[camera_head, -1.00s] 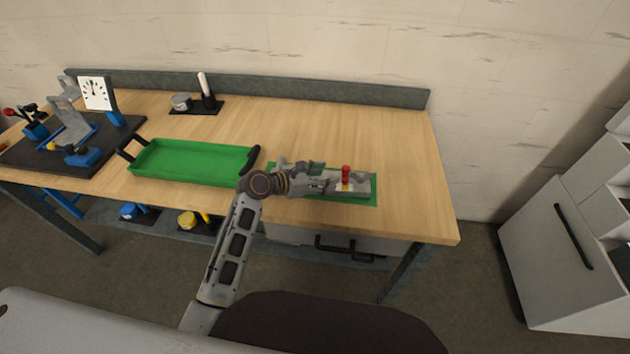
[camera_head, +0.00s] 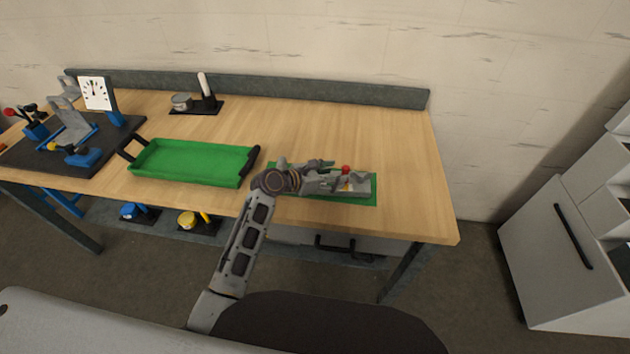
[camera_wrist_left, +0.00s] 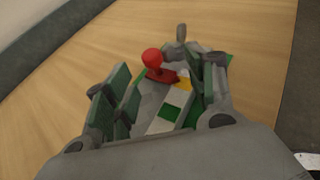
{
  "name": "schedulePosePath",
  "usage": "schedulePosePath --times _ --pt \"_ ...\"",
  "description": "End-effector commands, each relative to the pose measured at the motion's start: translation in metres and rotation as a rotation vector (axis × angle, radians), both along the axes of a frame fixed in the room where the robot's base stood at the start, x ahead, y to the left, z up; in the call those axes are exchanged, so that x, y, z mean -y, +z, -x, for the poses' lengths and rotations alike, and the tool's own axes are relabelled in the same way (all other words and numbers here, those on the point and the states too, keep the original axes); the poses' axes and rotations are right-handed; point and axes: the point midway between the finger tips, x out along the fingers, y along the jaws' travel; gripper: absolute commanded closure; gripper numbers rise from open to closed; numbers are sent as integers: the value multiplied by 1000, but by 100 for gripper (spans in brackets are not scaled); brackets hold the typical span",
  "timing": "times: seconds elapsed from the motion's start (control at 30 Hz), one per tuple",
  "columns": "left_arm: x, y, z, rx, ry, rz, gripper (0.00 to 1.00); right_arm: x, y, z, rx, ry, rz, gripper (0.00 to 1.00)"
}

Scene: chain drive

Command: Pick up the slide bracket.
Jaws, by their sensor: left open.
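A grey part with a red ball knob (camera_head: 346,169) sits on a green mat (camera_head: 366,202) at the right of the workbench; I take it for the slide bracket. In the left wrist view the red knob (camera_wrist_left: 152,57) stands on a red base, with a yellow patch and pale and green squares beside it. My left gripper (camera_head: 328,177) is low over the mat, close to the knob, and hides part of the grey part. In the left wrist view my left gripper (camera_wrist_left: 162,85) is open, its fingers on either side of the part. Contact cannot be told. My right gripper is not in view.
A green tray (camera_head: 190,180) with black handles lies left of the mat. A dark board (camera_head: 30,158) with blue fixtures and a dial (camera_head: 97,93) is at the far left. A black stand (camera_head: 205,105) is at the back. The bench's back right is clear.

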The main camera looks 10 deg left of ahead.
Motion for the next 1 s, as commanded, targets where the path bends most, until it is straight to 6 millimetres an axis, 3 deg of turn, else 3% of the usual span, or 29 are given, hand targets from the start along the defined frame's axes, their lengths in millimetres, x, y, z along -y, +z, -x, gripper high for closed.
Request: schedulePosePath --times 0.5,1.0 --pt "24 -14 -28 1 0 -1 44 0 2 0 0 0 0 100" --pt "26 -16 -29 0 1 0 44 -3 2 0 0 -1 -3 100"
